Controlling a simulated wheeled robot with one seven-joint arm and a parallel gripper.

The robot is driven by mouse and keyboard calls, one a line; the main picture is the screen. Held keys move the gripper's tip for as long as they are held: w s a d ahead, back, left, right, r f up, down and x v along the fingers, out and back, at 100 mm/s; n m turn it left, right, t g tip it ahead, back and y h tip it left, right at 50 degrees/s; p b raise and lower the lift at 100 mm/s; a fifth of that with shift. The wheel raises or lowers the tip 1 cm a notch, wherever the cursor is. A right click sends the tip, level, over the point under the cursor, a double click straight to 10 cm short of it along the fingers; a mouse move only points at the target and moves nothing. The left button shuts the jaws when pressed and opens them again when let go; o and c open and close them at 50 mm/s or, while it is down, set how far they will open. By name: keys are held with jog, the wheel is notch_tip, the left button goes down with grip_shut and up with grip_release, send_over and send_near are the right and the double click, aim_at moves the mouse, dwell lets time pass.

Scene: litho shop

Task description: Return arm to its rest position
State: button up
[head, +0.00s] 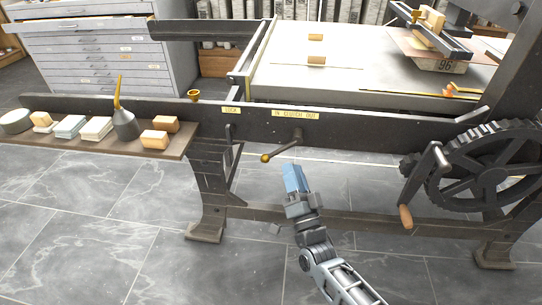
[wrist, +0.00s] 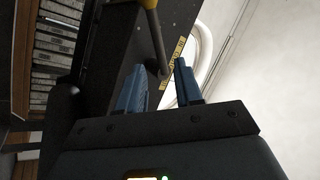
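My gripper (head: 294,178) is raised in front of the dark press frame (head: 370,128), in the lower middle of the head view. Its blue fingers point up and away from me, and no object shows held in them. In the wrist view my gripper (wrist: 160,88) has its two blue fingers apart with a gap between them. A dark lever with a brass knob (head: 265,158) sticks out of the frame just beyond and left of the fingers. The lever (wrist: 157,45) also shows past the fingertips in the wrist view; I cannot tell the exact distance.
A large toothed wheel (head: 490,175) with a wooden-handled crank (head: 406,216) stands at right. The press bed (head: 360,85) lies behind the frame. Tiled floor (head: 150,255) is clear at lower left.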

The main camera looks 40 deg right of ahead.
jog(key=s+a+r+n+g+y, duration=0.1)
jog(key=s+a+n+y, duration=0.5)
jog(key=s, duration=0.6)
jog(key=s+a+r+n+g+y, duration=0.25)
jog(key=s+a+n, duration=0.25)
jog(key=s+a, duration=0.5)
jog(key=s+a+r+n+g+y, duration=0.2)
jog(key=s+a+r+n+y, duration=0.15)
jog(key=s+r, duration=0.55)
notch_tip(320, 180, up, 18)
jog(key=s+d+p, duration=0.1)
jog(key=p, duration=1.8)
jog(key=shift+f+h, duration=0.2)
jog(key=shift+h, duration=0.2)
jog(key=shift+d+n, duration=0.1)
jog(key=shift+n, duration=0.15)
